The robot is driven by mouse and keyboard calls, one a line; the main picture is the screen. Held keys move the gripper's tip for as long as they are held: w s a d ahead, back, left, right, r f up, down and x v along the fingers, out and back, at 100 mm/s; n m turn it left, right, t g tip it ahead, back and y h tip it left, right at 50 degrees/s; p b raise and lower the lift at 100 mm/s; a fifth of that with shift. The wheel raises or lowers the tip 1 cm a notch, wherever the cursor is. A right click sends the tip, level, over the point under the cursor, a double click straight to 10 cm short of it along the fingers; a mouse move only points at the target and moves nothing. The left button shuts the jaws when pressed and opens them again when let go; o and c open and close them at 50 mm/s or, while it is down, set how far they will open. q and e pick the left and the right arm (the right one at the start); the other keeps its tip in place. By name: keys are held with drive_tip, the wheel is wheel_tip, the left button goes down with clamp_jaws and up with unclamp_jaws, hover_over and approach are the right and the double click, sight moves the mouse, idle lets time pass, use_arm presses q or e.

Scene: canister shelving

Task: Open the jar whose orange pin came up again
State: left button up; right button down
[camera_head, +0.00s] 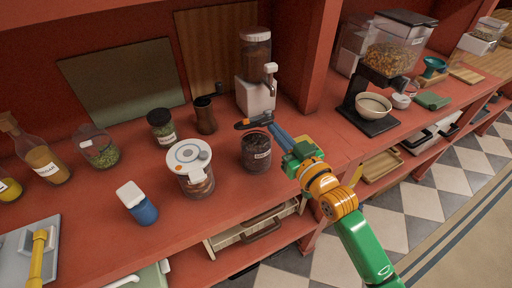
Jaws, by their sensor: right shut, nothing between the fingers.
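A clear jar (196,184) with brown contents stands near the shelf's front edge, left of the middle. My right gripper (264,121) is shut and empty, reaching in from the right above and behind the dark jar, apart from the white-lidded jar. A dark piece with orange (246,124) shows at its tips; I cannot tell what it is. My left gripper is not in view.
A blue bottle with white cap (138,205) stands left of the white-lidded jar.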

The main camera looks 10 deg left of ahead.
sight(262, 117)
drive_tip(key=shift+w+a+r+p, duration=0.3)
drive_tip(key=shift+w+r+p, duration=0.1)
drive_tip(key=shift+r, duration=0.25)
drive_tip(key=shift+w+a+r+p, duration=0.3)
drive_tip(key=shift+w+r, duration=0.1)
drive_tip(key=shift+r, duration=0.25)
drive_tip(key=shift+w+a+r+p, duration=0.3)
drive_tip(key=shift+w+r, duration=0.1)
drive_tip(key=shift+r, duration=0.25)
drive_tip(key=shift+w, duration=0.1)
drive_tip(key=shift+w+a+r+b, duration=0.4)
drive_tip(key=shift+w+a+r, duration=0.2)
drive_tip(key=shift+w, duration=0.25)
drive_tip(key=shift+w+a+r+b, duration=0.35)
drive_tip(key=shift+w+a+r, duration=0.25)
drive_tip(key=shift+w, duration=0.25)
drive_tip(key=shift+f, duration=0.1)
